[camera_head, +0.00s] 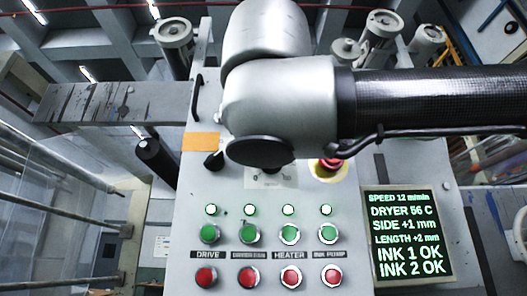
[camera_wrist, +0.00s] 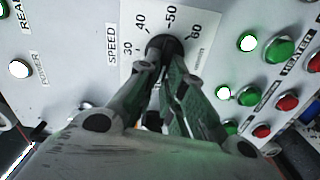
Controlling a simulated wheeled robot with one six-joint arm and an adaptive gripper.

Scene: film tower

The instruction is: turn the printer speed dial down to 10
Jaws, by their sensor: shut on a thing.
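The speed dial (camera_wrist: 166,43) is a dark round knob on a white scale plate (camera_wrist: 192,18) beside the word SPEED in the wrist view. The numbers 30, 40, 50 and 60 show; the lower numbers and the pointer are hidden. My gripper (camera_wrist: 164,65) is shut on the dial, with its fingers at either side of it. In the head view my arm covers the dial and the gripper, and only the lower part of the plate (camera_head: 268,180) shows. The screen (camera_head: 408,236) reads SPEED 12 m/min.
Below the plate are rows of green buttons (camera_head: 249,233) and red buttons (camera_head: 290,276), with lit lamps above. A red mushroom button (camera_head: 329,166) on a yellow ring is close at the right of my wrist. A black knob (camera_head: 213,161) is at the left.

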